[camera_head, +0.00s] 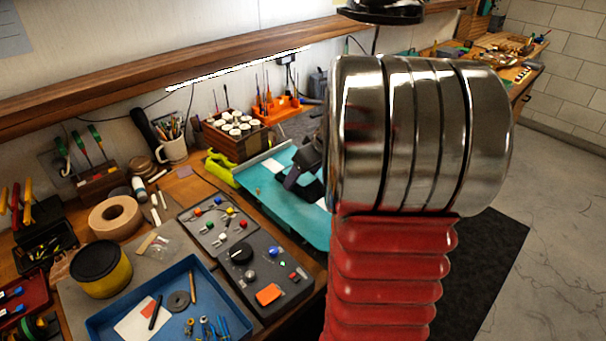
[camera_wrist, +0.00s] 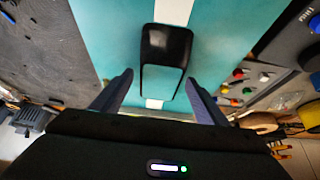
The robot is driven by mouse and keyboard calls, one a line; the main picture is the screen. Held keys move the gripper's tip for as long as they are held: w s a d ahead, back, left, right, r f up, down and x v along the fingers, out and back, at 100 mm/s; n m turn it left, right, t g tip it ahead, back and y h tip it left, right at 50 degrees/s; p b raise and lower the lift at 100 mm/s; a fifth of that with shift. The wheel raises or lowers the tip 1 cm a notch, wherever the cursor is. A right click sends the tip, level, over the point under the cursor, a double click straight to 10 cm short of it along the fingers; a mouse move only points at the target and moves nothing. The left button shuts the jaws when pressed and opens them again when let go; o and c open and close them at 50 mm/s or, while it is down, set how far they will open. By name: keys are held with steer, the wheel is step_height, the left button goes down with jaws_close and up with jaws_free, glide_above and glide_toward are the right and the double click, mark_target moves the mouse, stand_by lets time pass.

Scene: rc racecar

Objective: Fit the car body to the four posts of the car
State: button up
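A broad teal panel with a white stripe (camera_wrist: 105,40) lies below my gripper in the wrist view. It looks like the car body, though I cannot be sure. It also shows on the bench in the head view (camera_head: 262,178), partly hidden by my arm. A black, rounded, window-like part (camera_wrist: 166,44) sits on the stripe. My gripper (camera_wrist: 159,77) is open, its two fingers spread on either side of the black part's lower end, with nothing visibly held. In the head view my gripper (camera_head: 305,177) is mostly hidden behind my arm. I cannot make out the car's four posts.
A blue tray (camera_head: 110,326) with small parts, grey control panels (camera_head: 285,270), a yellow pot (camera_head: 102,275) and a tape roll (camera_head: 115,215) crowd the bench at left. A wooden box of white-capped jars (camera_head: 240,150) stands behind the teal panel. Open floor (camera_head: 545,240) lies at right.

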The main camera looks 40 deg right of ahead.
steer(key=shift+o, duration=0.5)
steer(key=v, duration=1.3)
steer(key=shift+s+r, duration=0.2)
steer(key=shift+r, duration=0.15)
stand_by(0.6)
